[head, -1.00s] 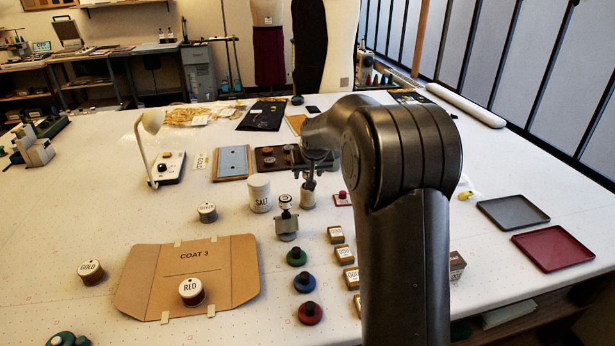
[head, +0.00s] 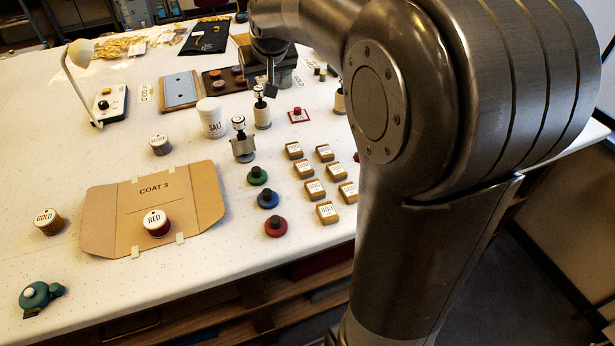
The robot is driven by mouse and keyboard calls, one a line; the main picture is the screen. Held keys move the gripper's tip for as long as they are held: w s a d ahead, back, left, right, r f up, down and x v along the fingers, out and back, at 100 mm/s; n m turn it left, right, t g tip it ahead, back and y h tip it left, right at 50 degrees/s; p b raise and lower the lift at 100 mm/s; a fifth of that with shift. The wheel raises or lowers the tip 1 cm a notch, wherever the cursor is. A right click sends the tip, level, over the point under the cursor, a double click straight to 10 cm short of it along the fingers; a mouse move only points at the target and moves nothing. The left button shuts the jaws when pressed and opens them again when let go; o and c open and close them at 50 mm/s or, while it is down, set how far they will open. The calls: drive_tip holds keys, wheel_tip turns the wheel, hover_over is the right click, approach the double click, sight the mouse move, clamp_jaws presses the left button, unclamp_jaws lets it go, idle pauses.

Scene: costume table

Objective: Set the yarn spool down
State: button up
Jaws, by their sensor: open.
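The spool labelled RED (head: 156,223) stands upright on the brown cardboard COAT 3 sheet (head: 112,219). The spool labelled GOLD (head: 49,222) stands on the table left of the sheet. The spool labelled SILVER (head: 160,145) stands behind the sheet. My gripper (head: 270,84) shows only in part at the end of my arm, above the table behind the small metal stand. It is open, with no spool seen in it, well behind and right of the RED spool. My arm hides part of the far right of the table.
A white SALT jar (head: 212,118) and a metal stand (head: 243,146) stand behind the green, blue and red knobbed discs (head: 268,199). Several small labelled boxes (head: 314,190) are to their right. A lamp (head: 84,80) stands at left.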

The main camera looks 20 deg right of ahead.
drive_tip(key=s+f, duration=0.2)
drive_tip(key=s, duration=1.3)
drive_tip(key=s+a+f, duration=0.1)
drive_tip(key=s, duration=1.5)
drive_tip(key=shift+a+f+g, duration=0.25)
drive_tip(key=shift+f+g, duration=0.15)
drive_tip(key=shift+w, duration=0.1)
idle(4.4)
